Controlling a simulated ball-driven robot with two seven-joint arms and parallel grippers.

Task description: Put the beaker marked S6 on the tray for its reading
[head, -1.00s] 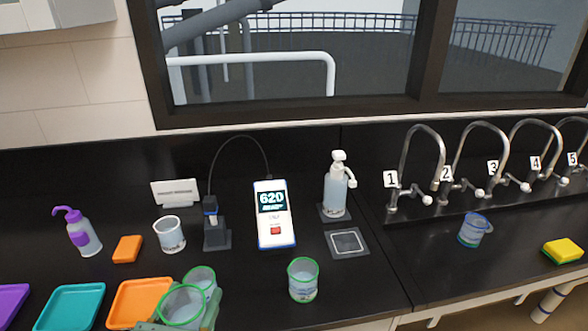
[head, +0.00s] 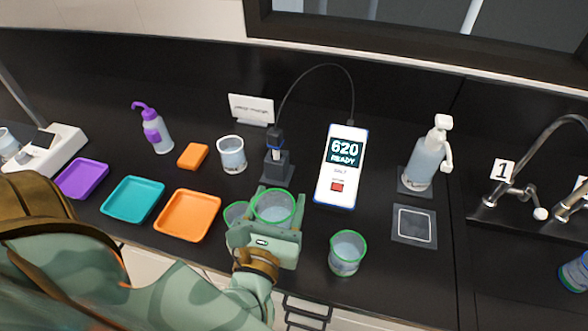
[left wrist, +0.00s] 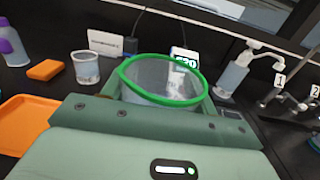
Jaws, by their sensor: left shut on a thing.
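My left gripper (head: 266,232) is shut on a green-rimmed clear beaker (head: 272,206), held roughly upright near the counter's front edge. In the left wrist view this beaker (left wrist: 165,82) sits between the jaws, its lower part hidden. A second green-rimmed beaker (head: 236,213) shows just left of it, partly hidden by the gripper. A third (head: 346,252) stands to the right. I cannot read S6 on any of them. A purple tray (head: 82,178), a teal tray (head: 132,199) and an orange tray (head: 187,215) lie empty to the left. My right gripper is out of view.
A meter (head: 341,170) reads 620 READY, cabled to a probe in a dark stand (head: 277,165). A white-rimmed beaker (head: 231,155), orange sponge (head: 193,156), purple wash bottle (head: 153,130), pump bottle (head: 427,155) and outlined square pad (head: 414,226) stand around. Numbered taps are at right.

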